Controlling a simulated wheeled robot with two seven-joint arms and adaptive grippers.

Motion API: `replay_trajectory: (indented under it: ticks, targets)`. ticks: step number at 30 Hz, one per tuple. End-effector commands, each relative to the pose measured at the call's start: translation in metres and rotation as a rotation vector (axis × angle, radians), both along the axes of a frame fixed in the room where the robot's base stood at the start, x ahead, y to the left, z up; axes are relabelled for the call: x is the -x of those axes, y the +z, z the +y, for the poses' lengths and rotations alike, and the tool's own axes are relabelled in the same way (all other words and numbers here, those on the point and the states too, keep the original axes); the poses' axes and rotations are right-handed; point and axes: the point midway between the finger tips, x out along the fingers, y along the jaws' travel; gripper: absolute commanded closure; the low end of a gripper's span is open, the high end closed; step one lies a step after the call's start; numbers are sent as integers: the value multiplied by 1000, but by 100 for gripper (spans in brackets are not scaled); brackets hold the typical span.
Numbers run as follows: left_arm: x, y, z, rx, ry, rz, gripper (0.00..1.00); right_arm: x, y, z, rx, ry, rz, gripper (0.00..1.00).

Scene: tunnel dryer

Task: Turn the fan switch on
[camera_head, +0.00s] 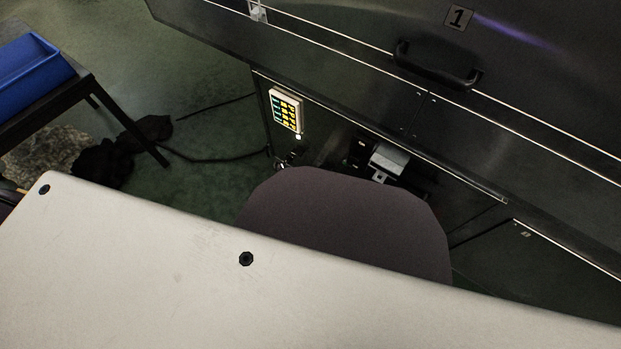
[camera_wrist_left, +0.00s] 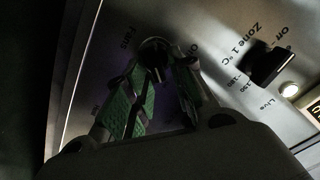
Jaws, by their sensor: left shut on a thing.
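In the left wrist view, a steel control panel (camera_wrist_left: 218,68) fills most of the picture. The fan switch (camera_wrist_left: 153,47), a dark round knob beside the label "Fans", sits between the fingertips of my left gripper (camera_wrist_left: 160,72). The green-padded fingers are shut on it. The exact angle of the knob is hard to tell, as the fingers and shadow hide part of it. In the head view my left gripper cannot be made out. My right gripper is in neither view.
A second dark knob (camera_wrist_left: 270,65), labelled "Zone 1 °C", and a lit lamp (camera_wrist_left: 290,90) near "Live" are to the right.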

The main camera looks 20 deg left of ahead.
Motion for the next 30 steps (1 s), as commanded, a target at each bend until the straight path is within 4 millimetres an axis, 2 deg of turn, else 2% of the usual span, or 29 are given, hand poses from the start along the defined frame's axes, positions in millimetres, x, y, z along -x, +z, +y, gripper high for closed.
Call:
replay_trajectory:
  ticks: [8, 9, 11, 30]
  targets:
    - [-1, 1, -1, 0, -2, -2, 100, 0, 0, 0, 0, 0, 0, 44]
    - [-1, 1, -1, 0, -2, -2, 72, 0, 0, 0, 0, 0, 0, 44]
    - [-1, 1, -1, 0, -2, -2, 67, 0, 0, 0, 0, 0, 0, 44]
    - [0, 0, 0, 8, -1, 3, 67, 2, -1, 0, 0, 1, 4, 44]
